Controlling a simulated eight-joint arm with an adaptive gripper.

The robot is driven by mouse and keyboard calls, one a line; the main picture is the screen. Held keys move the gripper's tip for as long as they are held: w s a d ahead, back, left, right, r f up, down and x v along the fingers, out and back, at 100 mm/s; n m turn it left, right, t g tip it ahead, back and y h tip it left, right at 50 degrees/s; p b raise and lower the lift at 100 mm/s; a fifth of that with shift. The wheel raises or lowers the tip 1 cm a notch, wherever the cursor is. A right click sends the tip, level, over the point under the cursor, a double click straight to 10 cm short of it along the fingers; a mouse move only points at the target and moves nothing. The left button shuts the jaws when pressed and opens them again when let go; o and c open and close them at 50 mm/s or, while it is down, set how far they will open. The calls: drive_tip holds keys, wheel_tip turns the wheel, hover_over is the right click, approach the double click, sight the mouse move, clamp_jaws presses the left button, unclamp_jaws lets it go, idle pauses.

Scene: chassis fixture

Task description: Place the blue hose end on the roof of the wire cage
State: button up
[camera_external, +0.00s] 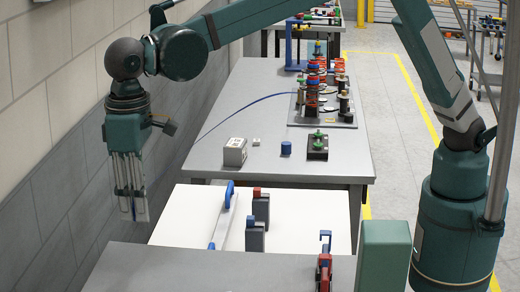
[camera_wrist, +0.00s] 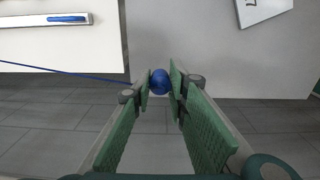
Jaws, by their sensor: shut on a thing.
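My gripper (camera_external: 131,205) points down at the left, beside the tables and over the floor. In the wrist view its green-padded fingers (camera_wrist: 160,88) are closed around the round blue hose end (camera_wrist: 160,81). A bit of blue shows between the fingers in the external view. The thin blue hose (camera_wrist: 65,73) runs off to the left in the wrist view. In the external view the hose (camera_external: 245,103) curves from the fixture plate across the grey table toward my gripper. I cannot make out a wire cage in either view.
A fixture plate (camera_external: 297,112) with red and black posts stands on the grey table (camera_external: 215,172). A grey box (camera_external: 235,152), a blue cylinder (camera_external: 286,148) and a green-topped block (camera_external: 317,147) are nearer. The white table (camera_external: 180,228) holds a blue-handled bar (camera_external: 224,220) and grey blocks.

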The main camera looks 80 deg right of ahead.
hover_over(143, 261)
drive_tip(key=shift+f, duration=3.15)
drive_tip(key=shift+f, duration=0.1)
drive_tip(key=shift+f+p, duration=0.3)
drive_tip(key=shift+f, duration=1.45)
drive_tip(key=shift+f, duration=0.15)
drive_tip(key=o, duration=0.9)
wheel_tip(143, 261, up, 12)
drive_tip(key=shift+r+b, duration=0.15)
drive_tip(key=shift+b, duration=0.2)
